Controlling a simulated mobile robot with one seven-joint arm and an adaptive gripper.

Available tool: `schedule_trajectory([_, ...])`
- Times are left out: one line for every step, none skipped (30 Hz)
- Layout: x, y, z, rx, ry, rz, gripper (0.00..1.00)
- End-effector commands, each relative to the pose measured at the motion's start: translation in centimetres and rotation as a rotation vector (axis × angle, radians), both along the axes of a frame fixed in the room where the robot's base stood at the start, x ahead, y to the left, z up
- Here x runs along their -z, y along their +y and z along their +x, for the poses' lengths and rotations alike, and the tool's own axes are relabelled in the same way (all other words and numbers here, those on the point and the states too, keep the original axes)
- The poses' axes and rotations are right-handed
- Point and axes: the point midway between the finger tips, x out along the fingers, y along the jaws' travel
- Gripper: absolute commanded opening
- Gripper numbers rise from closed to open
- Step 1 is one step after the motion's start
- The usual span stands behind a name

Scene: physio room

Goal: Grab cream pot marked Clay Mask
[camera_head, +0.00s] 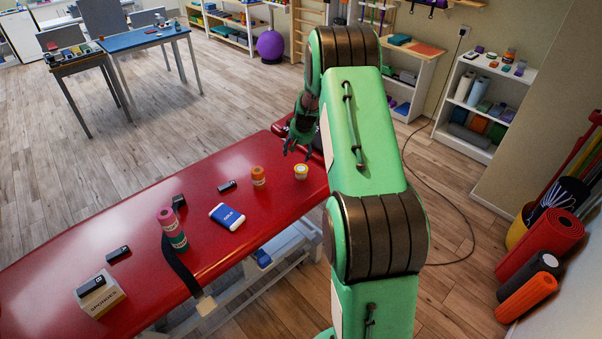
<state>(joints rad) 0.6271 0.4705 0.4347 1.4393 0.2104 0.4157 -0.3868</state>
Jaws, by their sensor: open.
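A small white pot with a yellow band (301,172) stands on the red treatment table near its right end. Its label is too small to read, so I cannot tell whether it says Clay Mask. An orange jar with a pale label (258,176) stands to its left; its label is also unreadable. My gripper (296,152) is open and empty, with its dark fingers pointing down just behind and above the white pot, apart from it. My green arm comes in from the right and covers part of the table's right end.
The red table (60,255) also holds a blue and white pack (228,216), a pink and green roll stack (172,228), several small black items, a dark strap (182,272) and a white box (100,296). Shelves stand behind right.

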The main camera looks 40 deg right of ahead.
Motion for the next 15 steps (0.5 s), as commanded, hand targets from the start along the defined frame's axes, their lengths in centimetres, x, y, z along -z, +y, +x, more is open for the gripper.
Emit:
schedule_trajectory([1.5, -1.2, -0.2, 0.01, 0.003, 0.001, 0.71])
schedule_trajectory([2.1, -1.7, -0.2, 0.015, 0.003, 0.0, 0.71])
schedule_trajectory([2.8, -2.3, -0.3, 0.019, 0.004, 0.0, 0.71])
schedule_trajectory([3.3, -2.6, -0.4, 0.021, 0.004, 0.0, 0.71])
schedule_trajectory([3.7, -3.0, -0.5, 0.025, 0.006, 0.0, 0.71])
schedule_trajectory([4.2, -3.3, -0.5, 0.027, 0.006, 0.0, 0.71])
schedule_trajectory([4.5, -3.5, -0.6, 0.028, 0.007, 0.0, 0.71])
schedule_trajectory([4.7, -3.7, -0.6, 0.029, 0.007, 0.0, 0.71])
schedule_trajectory([4.8, -3.8, -0.7, 0.031, 0.007, -0.001, 0.71])
schedule_trajectory([4.9, -3.9, -0.7, 0.031, 0.007, -0.001, 0.71])
schedule_trajectory([4.9, -3.9, -0.7, 0.032, 0.006, -0.001, 0.71])
schedule_trajectory([5.0, -3.9, -0.7, 0.032, 0.006, -0.001, 0.71])
schedule_trajectory([5.0, -3.9, -0.7, 0.032, 0.006, -0.001, 0.71])
schedule_trajectory([4.9, -3.9, -0.6, 0.032, 0.006, -0.001, 0.71])
schedule_trajectory([4.9, -3.9, -0.7, 0.031, 0.006, -0.001, 0.71])
